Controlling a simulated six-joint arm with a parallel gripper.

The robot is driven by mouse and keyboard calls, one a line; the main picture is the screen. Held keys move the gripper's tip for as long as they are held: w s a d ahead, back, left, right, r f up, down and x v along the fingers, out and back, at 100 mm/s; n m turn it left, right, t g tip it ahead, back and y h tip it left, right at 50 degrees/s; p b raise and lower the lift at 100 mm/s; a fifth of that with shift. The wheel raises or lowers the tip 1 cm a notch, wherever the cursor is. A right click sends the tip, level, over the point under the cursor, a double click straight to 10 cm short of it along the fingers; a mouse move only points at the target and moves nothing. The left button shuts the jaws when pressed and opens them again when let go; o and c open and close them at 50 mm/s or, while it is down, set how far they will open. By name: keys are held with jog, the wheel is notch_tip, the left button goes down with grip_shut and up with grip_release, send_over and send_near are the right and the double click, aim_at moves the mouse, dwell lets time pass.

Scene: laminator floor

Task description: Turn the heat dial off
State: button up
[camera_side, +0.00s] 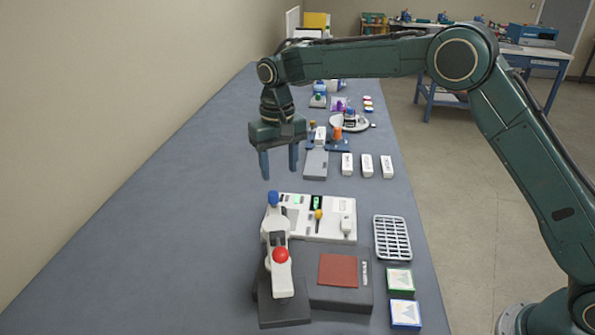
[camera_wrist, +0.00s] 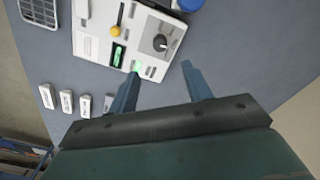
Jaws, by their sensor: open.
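The heat dial (camera_wrist: 159,42) is a round dark knob on the right part of the white control panel (camera_wrist: 88,45) in the wrist view. I cannot make out its setting. In the side view the panel (camera_side: 335,229) lies on the grey bench, and the dial is not clearly visible beside the white lever press (camera_side: 278,258). My gripper (camera_side: 279,170) is open and empty, pointing down above the bench behind the panel. In the wrist view its fingertips (camera_wrist: 160,74) stand apart, below the dial in the picture and not touching it.
The panel also has a yellow-knobbed lever (camera_side: 318,216) and a green-lit rocker switch (camera_side: 316,202). The press's blue-topped part rises near the panel's left end. A slotted rack (camera_side: 392,238) lies to the right. Several white blocks (camera_side: 367,165) stand behind. The bench's left side is clear.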

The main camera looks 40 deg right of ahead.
notch_tip(320, 180, down, 12)
jog(key=shift+f, duration=0.15)
dwell(0.5)
jog(key=c, duration=1)
jog(key=shift+o, duration=0.2)
